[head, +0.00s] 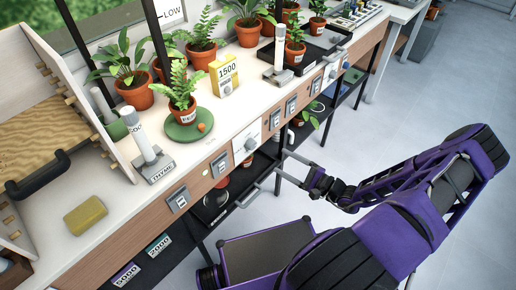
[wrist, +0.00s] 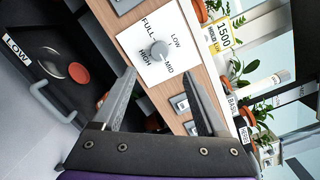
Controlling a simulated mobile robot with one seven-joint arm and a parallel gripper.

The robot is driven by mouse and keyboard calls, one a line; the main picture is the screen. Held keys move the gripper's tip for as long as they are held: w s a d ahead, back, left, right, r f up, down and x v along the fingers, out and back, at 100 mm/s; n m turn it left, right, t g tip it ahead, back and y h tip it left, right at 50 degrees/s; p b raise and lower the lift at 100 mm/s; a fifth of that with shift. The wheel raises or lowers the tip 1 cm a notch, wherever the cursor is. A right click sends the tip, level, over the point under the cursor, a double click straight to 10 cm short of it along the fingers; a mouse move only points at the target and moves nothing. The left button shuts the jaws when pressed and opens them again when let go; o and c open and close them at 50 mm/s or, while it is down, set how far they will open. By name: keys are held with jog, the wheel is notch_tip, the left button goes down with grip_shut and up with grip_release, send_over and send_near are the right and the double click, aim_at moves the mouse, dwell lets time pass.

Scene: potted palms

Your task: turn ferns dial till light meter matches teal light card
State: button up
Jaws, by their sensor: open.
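A grey dial knob (wrist: 161,46) sits on a white panel marked LOW, MID, HIGH and FULL in the wrist view. Its exact setting is hard to tell. In the head view this dial (head: 250,145) is on the bench's wooden front, below and right of a potted fern (head: 181,92) on a green saucer. A yellow upright block (head: 225,76) reading 1500 stands on the bench.
Several switches line the bench front, and another dial (head: 331,74) is farther right. A THYME stand (head: 152,160), a yellow sponge (head: 86,215) and several potted plants occupy the bench top. A dark shelf runs below. The floor (head: 400,120) at right is clear.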

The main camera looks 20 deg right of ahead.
aim_at(254, 146)
jog(key=x, duration=1.1)
grip_shut()
